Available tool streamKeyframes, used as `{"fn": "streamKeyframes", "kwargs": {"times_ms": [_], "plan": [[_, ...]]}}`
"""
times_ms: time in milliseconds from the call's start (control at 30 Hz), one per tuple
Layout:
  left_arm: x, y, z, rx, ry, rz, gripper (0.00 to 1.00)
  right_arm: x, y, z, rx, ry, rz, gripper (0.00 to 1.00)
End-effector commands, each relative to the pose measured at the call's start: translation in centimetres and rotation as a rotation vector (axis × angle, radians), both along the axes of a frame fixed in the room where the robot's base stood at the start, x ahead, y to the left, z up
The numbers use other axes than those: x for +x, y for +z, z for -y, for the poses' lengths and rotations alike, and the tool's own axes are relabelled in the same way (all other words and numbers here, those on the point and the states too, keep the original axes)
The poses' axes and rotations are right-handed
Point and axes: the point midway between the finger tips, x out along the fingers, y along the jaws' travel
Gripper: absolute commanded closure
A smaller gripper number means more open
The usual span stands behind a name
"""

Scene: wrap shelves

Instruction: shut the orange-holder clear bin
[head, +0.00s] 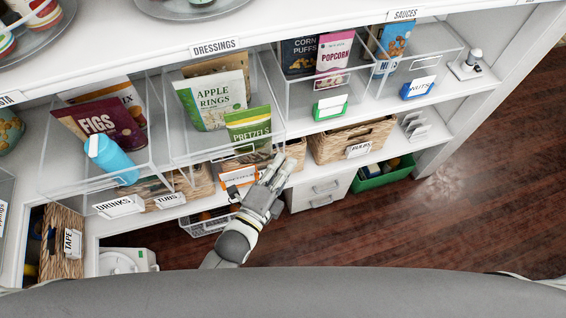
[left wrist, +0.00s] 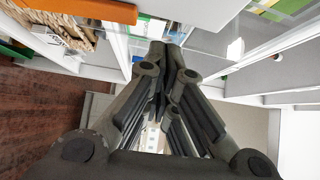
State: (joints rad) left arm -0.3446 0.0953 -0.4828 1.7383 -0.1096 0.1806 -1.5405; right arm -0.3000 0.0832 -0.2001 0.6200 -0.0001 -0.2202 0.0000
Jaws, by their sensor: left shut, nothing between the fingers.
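The clear bin with the orange label holder (head: 238,177) stands on the middle shelf, holding an Apple Rings bag (head: 212,100) and a green Pretzels bag (head: 248,128). Its front sits farther forward than the green-holder bin to its right. My left gripper (head: 280,160) is shut and empty, close to the bin's front right corner; I cannot tell whether it touches. In the left wrist view the shut fingers (left wrist: 165,50) point toward the shelf, with an orange strip (left wrist: 80,8) at the top left. My right gripper is not in view.
A clear bin with Figs (head: 103,122) and a blue bottle (head: 110,158) also juts forward on the left. Clear bins with green (head: 330,107) and blue (head: 418,89) holders stand to the right. A wicker basket (head: 335,143) and white drawers (head: 320,190) are below. The wooden floor is clear.

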Motion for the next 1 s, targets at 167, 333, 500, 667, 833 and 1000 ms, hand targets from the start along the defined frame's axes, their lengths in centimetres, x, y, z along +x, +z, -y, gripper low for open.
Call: {"fn": "streamKeyframes", "kwargs": {"times_ms": [167,333,500,667,833,1000], "plan": [[1.1,0.0,-0.3,0.003,-0.001,0.004,1.0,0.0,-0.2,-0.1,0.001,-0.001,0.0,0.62],[4.7,0.0,-1.3,0.003,-0.001,0.007,1.0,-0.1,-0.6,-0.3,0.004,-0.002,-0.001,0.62],[8.4,-0.1,-2.4,0.004,-0.001,0.007,1.0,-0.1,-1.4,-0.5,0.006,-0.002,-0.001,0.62],[11.6,-0.2,-3.3,0.003,-0.001,0.005,1.0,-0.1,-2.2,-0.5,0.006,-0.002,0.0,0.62],[13.8,-0.1,-3.9,0.001,-0.001,0.003,1.0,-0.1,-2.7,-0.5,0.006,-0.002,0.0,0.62],[14.4,0.0,-4.2,0.001,0.002,0.0,1.0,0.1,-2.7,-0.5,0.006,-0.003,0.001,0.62]]}}
